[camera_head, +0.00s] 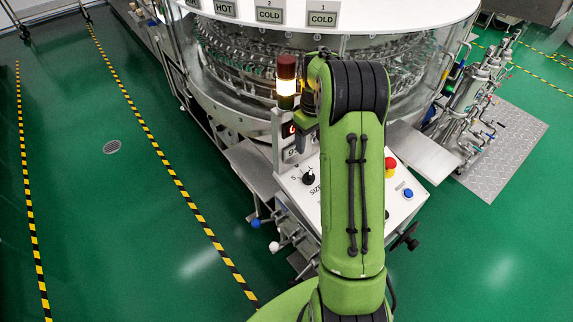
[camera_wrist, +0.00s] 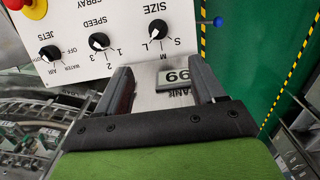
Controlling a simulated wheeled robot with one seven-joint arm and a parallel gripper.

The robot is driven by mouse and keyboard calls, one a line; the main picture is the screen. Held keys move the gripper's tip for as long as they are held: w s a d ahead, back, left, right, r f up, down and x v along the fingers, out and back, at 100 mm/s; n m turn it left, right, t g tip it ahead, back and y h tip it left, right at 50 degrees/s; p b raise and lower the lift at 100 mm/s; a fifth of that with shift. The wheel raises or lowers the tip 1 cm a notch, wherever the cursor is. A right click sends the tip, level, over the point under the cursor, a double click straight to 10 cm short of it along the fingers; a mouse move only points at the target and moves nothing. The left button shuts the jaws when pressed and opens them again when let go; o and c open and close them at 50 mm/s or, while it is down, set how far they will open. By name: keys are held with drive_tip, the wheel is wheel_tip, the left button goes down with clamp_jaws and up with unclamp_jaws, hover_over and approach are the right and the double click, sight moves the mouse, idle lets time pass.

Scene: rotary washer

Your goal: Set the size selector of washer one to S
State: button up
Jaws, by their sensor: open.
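The size selector (camera_wrist: 158,28) is a black round knob on the white control panel, under the word SIZE, with S, M and L around it. Its pale pointer mark appears to face L in the wrist view. The knob also shows in the head view (camera_head: 308,178), left of my arm. My gripper (camera_wrist: 160,63) is open and empty, its two fingers apart. Its fingertips lie below the knob in the wrist view and do not touch it. In the head view my arm hides part of the panel.
Speed (camera_wrist: 99,41) and jets (camera_wrist: 49,53) knobs sit beside the size knob. A red emergency button (camera_head: 390,166) and blue button (camera_head: 408,193) are on the panel. A signal lamp (camera_head: 286,80) stands near my arm. The washer drum (camera_head: 250,60) is behind.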

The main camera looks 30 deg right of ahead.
sight(309, 174)
drive_tip(key=f, duration=0.5)
drive_tip(key=f+b, duration=0.1)
drive_tip(key=f, duration=0.9)
drive_tip(key=shift+s+d+f+b, duration=0.25)
drive_tip(key=shift+f+b, duration=0.1)
drive_tip(key=shift+b, duration=0.05)
drive_tip(key=c, duration=1)
drive_tip(key=shift+c, duration=0.2)
